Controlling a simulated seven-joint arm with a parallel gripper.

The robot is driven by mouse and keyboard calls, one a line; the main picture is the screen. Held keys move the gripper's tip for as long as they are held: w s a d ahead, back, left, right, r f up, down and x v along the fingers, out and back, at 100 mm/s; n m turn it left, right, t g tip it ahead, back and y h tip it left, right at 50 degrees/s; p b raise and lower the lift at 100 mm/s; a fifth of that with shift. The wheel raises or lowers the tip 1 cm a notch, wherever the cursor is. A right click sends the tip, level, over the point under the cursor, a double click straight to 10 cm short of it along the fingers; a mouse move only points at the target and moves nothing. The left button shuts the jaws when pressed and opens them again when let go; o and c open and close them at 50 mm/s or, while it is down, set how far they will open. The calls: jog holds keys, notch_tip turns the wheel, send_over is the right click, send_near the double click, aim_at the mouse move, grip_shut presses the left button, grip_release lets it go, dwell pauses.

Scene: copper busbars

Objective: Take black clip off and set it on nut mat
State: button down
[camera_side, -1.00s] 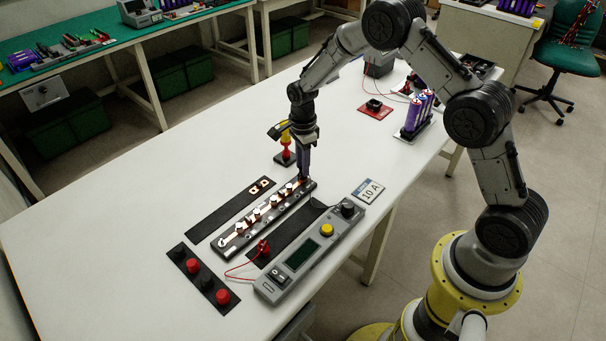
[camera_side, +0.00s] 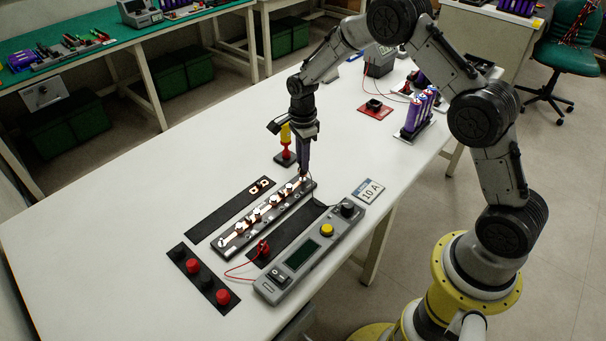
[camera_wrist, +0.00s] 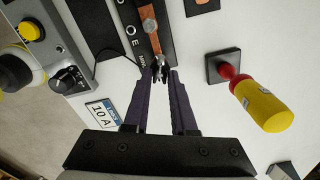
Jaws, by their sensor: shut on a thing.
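My gripper (camera_wrist: 160,78) is shut on the small dark clip (camera_wrist: 159,74) at the far end of the busbar row. Its fingers hide most of the clip. In the side view my gripper (camera_side: 303,177) points down at the right end of the black busbar base (camera_side: 237,243). The clip is too small there to tell whether it touches the copper (camera_wrist: 150,22). A thin black lead runs towards it in the wrist view. Black mats lie on both sides of the base, one bare-looking (camera_side: 287,238), one (camera_side: 222,211) with copper pieces; I cannot tell which is the nut mat.
A grey meter (camera_side: 310,255) with a red lead to a red clip (camera_side: 263,248) stands in front. A yellow-handled tool (camera_wrist: 262,102) stands close beside my gripper. A strip with red and black caps (camera_side: 203,281) lies left. The 10 A card (camera_side: 369,191) is at the right.

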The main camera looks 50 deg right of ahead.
jog(key=shift+r, duration=1)
jog(key=shift+f, duration=0.2)
jog(key=shift+s+a+f, duration=0.6)
jog(key=shift+s+a, duration=0.3)
jog(key=shift+s, duration=0.5)
jog(key=shift+s+a+f, duration=0.55)
jog(key=shift+s+a, duration=0.4)
jog(key=shift+s, duration=0.45)
jog(key=shift+s+a+f, duration=0.6)
jog(key=shift+s+a, duration=0.3)
jog(key=shift+s, duration=0.5)
jog(key=shift+f, duration=0.6)
